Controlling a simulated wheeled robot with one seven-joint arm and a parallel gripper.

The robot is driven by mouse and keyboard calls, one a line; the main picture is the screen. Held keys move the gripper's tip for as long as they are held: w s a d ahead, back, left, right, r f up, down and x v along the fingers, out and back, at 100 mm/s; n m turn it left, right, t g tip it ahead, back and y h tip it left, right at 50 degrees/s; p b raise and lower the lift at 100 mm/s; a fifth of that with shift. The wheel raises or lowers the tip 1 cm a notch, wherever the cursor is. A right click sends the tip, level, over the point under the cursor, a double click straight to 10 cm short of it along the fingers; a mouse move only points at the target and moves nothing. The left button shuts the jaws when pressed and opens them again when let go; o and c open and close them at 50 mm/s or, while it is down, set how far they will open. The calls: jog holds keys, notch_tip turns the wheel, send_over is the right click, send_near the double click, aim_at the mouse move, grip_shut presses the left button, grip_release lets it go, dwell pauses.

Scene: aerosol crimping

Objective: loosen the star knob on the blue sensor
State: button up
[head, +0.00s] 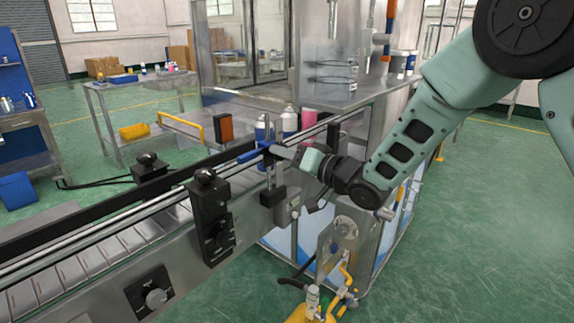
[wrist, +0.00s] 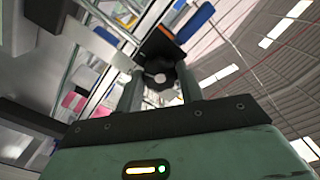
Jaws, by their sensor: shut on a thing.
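The blue sensor (head: 258,152) sits on a post at the conveyor's rail, in the middle of the head view. My gripper (head: 277,150) reaches it from the right, level with the sensor. In the wrist view, a dark star knob (wrist: 160,77) with a pale centre stands between my gripper's two fingers (wrist: 161,92). The fingers are shut on the knob, one on each side. A blue part (wrist: 195,23), probably of the sensor, shows above the knob. In the head view the knob is hidden by my gripper.
The conveyor (head: 95,260) runs from the lower left towards the machine, with rails along it. A black and orange sensor (head: 223,128) stands behind the blue one. Spray cans (head: 289,121) and a pink can (head: 309,118) stand close behind. A black knob-topped box (head: 209,215) stands at the near side.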

jog(key=shift+n+b, duration=6.9)
jog(key=shift+b, duration=0.25)
jog(key=o, duration=1)
jog(key=v, duration=1.7)
jog(key=shift+s+d, duration=0.15)
jog(key=shift+d, duration=0.05)
